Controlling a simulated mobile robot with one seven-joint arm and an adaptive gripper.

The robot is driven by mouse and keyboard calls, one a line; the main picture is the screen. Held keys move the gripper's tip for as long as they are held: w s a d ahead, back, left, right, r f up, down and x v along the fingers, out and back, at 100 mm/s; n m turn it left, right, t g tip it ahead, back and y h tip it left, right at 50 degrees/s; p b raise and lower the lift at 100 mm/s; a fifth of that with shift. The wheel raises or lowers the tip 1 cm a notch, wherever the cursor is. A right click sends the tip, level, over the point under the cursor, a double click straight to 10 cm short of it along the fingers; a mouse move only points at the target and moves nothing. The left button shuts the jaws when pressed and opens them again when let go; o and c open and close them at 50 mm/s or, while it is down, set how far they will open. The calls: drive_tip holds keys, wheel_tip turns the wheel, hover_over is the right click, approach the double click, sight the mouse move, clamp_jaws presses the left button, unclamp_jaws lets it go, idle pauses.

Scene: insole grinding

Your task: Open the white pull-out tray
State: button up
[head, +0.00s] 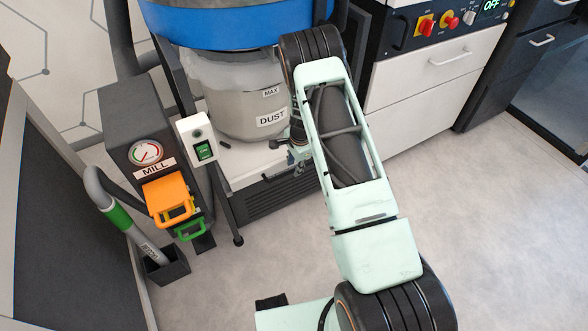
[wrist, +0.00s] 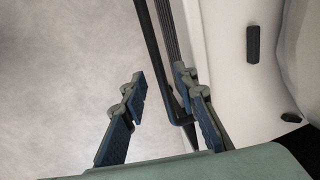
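The white pull-out tray (head: 243,170) appears to be the white slab under the grey dust bin (head: 240,110); a small black piece (head: 222,144) lies on it. My gripper (head: 288,147) is at the tray's right side in the head view, mostly hidden by my arm. In the wrist view my gripper (wrist: 160,82) is open, its two blue-padded fingers apart. A dark bar (wrist: 163,75) runs through the gap between them; I cannot tell whether they touch it. The white surface (wrist: 222,75) fills the right side there, with a black piece (wrist: 253,43).
The mill box (head: 140,130) with orange and green handles stands left of the tray. A vacuum hose (head: 125,215) stands farther left. A white drawer cabinet (head: 430,75) is at the right. The floor (head: 480,220) in front is clear.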

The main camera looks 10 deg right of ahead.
drive_tip(key=shift+w+f, duration=0.15)
drive_tip(key=shift+f, duration=0.6)
drive_tip(key=shift+c, duration=0.5)
clamp_jaws()
